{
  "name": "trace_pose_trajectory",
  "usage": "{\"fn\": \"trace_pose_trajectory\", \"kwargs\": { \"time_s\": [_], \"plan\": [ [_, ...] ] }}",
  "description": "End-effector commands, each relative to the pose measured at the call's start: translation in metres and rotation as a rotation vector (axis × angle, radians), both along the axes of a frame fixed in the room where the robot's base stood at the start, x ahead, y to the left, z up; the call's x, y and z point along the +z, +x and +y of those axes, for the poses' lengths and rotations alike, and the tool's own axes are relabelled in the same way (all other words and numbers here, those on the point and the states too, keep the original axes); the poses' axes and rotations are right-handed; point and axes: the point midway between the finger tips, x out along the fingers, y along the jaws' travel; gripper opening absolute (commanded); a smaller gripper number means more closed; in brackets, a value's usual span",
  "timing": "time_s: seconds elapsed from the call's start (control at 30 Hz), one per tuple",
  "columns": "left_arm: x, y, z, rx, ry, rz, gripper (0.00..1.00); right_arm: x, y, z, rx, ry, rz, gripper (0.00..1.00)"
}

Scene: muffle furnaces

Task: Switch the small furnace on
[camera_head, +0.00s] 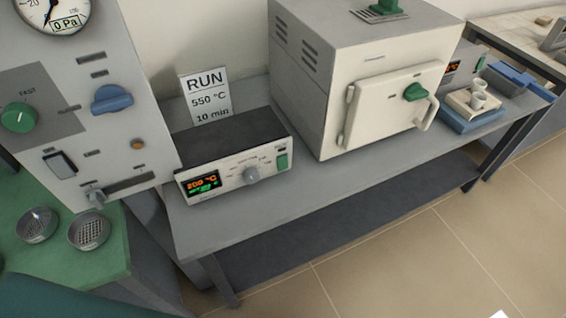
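The switch's position is too small to tell. A second unit (458,69) with an orange display is partly hidden behind the furnace's right side. Only one box furnace shows, so I cannot tell whether it is the small one. Neither gripper is in view.
A sign reading RUN, 550 °C, 10 min (207,96) stands behind the control box. A grey gauge cabinet (85,110) is at left, above a green table (108,262) with two round perforated dishes. Blue trays and small cups sit at right. Floor (430,265) is clear.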

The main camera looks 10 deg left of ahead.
Motion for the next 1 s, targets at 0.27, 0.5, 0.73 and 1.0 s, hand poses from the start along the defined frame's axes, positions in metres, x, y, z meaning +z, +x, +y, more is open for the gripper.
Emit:
{"fn": "trace_pose_trajectory", "kwargs": {
  "time_s": [0.27, 0.5, 0.73, 1.0],
  "plan": [
    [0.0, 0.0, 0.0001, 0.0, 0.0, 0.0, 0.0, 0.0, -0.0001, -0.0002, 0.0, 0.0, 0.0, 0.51],
    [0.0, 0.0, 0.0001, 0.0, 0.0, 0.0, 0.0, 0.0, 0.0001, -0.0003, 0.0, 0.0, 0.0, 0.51],
    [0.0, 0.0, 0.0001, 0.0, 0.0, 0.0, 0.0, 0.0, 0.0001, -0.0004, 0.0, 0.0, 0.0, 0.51],
    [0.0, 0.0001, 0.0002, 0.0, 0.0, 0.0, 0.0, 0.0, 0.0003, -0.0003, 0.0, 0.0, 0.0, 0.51]
  ]
}}
